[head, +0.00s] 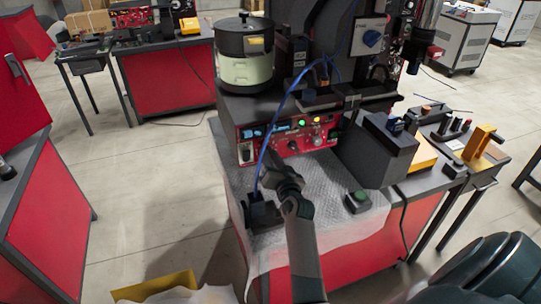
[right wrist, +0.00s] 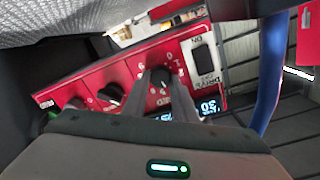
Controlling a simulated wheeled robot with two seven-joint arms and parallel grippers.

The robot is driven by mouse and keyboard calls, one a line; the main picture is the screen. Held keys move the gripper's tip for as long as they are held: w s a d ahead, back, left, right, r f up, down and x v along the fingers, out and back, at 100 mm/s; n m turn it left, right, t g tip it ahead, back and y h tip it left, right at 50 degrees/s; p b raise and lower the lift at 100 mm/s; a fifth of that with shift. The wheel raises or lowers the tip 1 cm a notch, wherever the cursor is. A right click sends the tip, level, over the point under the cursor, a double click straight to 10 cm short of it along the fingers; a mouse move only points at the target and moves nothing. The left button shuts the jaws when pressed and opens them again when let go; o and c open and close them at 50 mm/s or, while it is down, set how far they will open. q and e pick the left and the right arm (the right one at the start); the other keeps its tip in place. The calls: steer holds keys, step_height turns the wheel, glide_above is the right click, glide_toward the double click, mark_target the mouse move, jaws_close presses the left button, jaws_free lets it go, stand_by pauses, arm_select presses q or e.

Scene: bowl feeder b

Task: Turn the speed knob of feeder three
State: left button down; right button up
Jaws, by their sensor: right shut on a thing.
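A red control panel (head: 318,139) with lit buttons and blue displays is on the front of the dark machine on the bench. The panel fills the middle of the right wrist view (right wrist: 135,70), tilted. My right gripper (head: 268,160) is at the panel's lower left. In the right wrist view its fingers are shut on the black knob (right wrist: 161,75) closest to the switch. Two other knobs, one (right wrist: 112,92) beside it and one (right wrist: 75,103) farther left, are free. I cannot read which feeder the panel belongs to. My left gripper is out of view.
A blue cable (head: 274,125) hangs in front of the panel, close to my right gripper. A dark lidded pot with a pale green band (head: 246,70) stands on top. A small box with a green button (head: 358,198) lies on the bench mat (head: 335,215). A dark grey block (head: 377,153) stands right.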

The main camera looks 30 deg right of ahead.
steer(key=o, duration=1)
steer(key=shift+o, duration=0.2)
steer(key=p+v, duration=0.5)
steer(key=v, duration=1.2)
steer(key=shift+s, duration=0.25)
steer(key=shift+r, duration=0.15)
